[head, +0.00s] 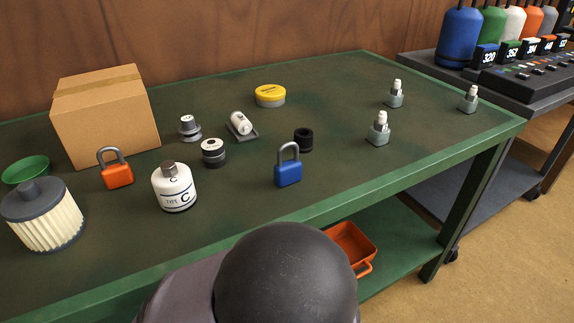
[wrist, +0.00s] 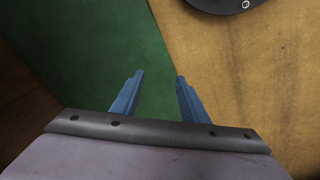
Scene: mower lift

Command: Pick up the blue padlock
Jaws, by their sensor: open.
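The blue padlock (head: 288,173) stands upright on the green table, right of the middle and near the front edge, with its grey shackle up. An orange padlock (head: 116,170) of like shape stands farther left. My gripper (wrist: 158,88) shows in the wrist view with its two blue fingers apart and nothing between them. That view shows a green surface and tan floor beyond the fingers, and no padlock. In the head view the gripper's fingers are not seen; a dark rounded part of my arm fills the bottom middle, in front of the table edge.
A white bottle marked C (head: 174,190) stands left of the blue padlock, and a black ring (head: 303,139) sits close behind it. A cardboard box (head: 105,115) and a ribbed filter (head: 42,216) stand at left. An orange bin (head: 352,246) is on the lower shelf.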

